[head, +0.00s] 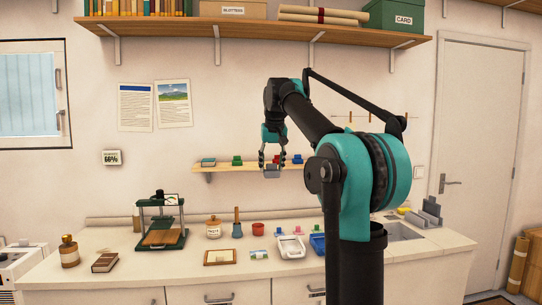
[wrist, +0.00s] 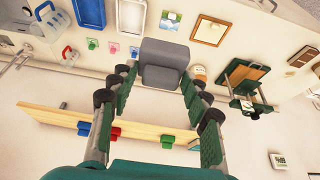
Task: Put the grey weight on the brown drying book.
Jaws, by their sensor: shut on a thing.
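The grey weight (head: 272,172) is held in my gripper (head: 272,160), in the air in front of the wall shelf and above the counter. In the wrist view the weight (wrist: 164,54) is a grey block with a stepped shape, between the fingertips of my gripper (wrist: 160,80). My gripper is shut on it. A brown book (head: 105,262), which looks like the drying book, lies flat on the counter at the left. The weight is well to the right of the book and higher, apart from it.
A green press (head: 161,239) stands right of the book, and an amber bottle (head: 69,252) left of it. A jar (head: 214,227), a wooden frame (head: 220,257) and a white tray (head: 291,248) are farther right. A narrow wall shelf (head: 237,168) is behind my gripper.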

